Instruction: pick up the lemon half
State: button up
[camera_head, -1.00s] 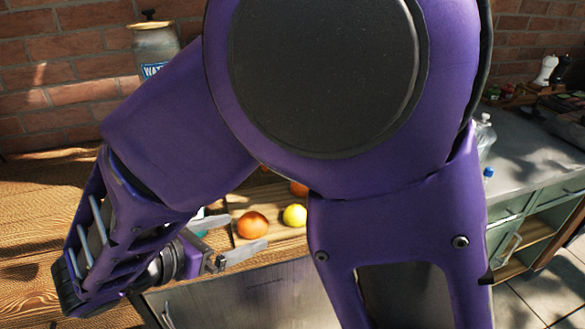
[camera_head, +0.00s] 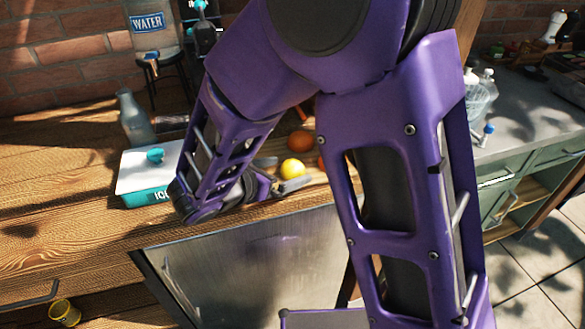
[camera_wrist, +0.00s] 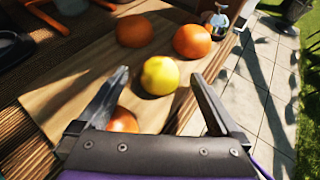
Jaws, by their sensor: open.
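The yellow lemon piece (camera_wrist: 159,76) lies on a wooden board (camera_wrist: 70,88); its cut face cannot be made out. It also shows in the head view (camera_head: 293,169), just right of my gripper. My gripper (camera_wrist: 160,84) is open and empty. In the wrist view its two fingers reach toward the board, one on each side of the lemon, with a gap on both sides. In the head view my gripper (camera_head: 279,175) is low by the board, and my arm hides part of it.
Two orange fruits (camera_wrist: 134,31) (camera_wrist: 192,41) lie just beyond the lemon. Another orange piece (camera_wrist: 123,120) lies near the left finger, partly hidden. A white and teal box (camera_head: 150,175), a bottle (camera_head: 134,118) and a water dispenser (camera_head: 150,30) stand to the left.

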jog(key=shift+w+d+f, duration=0.15)
jog(key=shift+w+d, duration=0.1)
jog(key=shift+c, duration=0.3)
